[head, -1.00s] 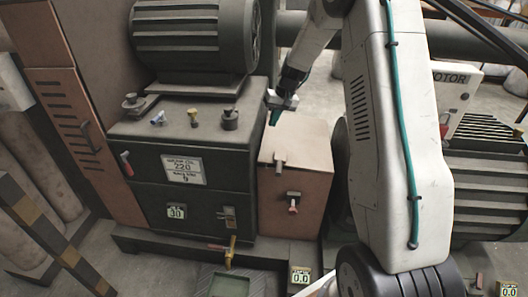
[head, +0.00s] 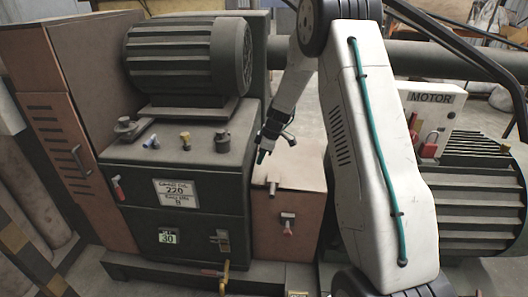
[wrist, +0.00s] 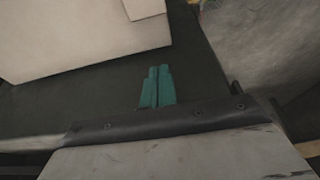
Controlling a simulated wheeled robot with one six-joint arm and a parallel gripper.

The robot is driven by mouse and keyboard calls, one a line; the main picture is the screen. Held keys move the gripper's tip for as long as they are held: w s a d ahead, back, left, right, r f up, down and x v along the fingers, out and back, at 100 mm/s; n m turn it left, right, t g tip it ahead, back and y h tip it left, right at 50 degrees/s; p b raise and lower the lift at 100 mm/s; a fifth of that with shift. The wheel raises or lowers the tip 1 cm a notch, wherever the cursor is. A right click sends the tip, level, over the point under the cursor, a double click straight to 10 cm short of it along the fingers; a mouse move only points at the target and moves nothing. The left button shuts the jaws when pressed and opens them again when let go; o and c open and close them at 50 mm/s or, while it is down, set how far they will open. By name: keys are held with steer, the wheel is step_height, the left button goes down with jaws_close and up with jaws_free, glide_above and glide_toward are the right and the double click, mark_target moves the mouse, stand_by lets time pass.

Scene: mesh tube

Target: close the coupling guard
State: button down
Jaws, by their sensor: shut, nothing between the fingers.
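The coupling guard appears to be the orange-brown box (head: 303,238) between the dark gear housing and the ribbed motor. Its top (head: 300,174) looks flat, and I cannot tell whether it is fully seated. My gripper (head: 262,157) is by the box's rear left corner, beside the housing; contact cannot be judged. In the wrist view my gripper's green fingers (wrist: 157,86) are together and empty, over a dark surface. A pale tan panel (wrist: 85,40) lies above them there.
The dark gear housing (head: 178,225) stands left of the box, with small fittings on top and a motor (head: 180,60) behind. The ribbed motor (head: 478,190) and its white MOTOR box (head: 433,105) are at right. A large pipe (head: 410,58) runs behind.

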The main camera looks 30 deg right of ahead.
mark_target(256, 181)
steer(key=x, duration=0.7)
steer(key=shift+s+d+f, duration=0.2)
steer(key=shift+d, duration=0.05)
steer(key=shift+f, duration=0.4)
steer(key=x, duration=0.3)
steer(key=shift+s+d+f, duration=0.15)
steer(key=shift+d, duration=0.05)
steer(key=shift+s+a+f, duration=0.1)
steer(key=shift+f, duration=0.1)
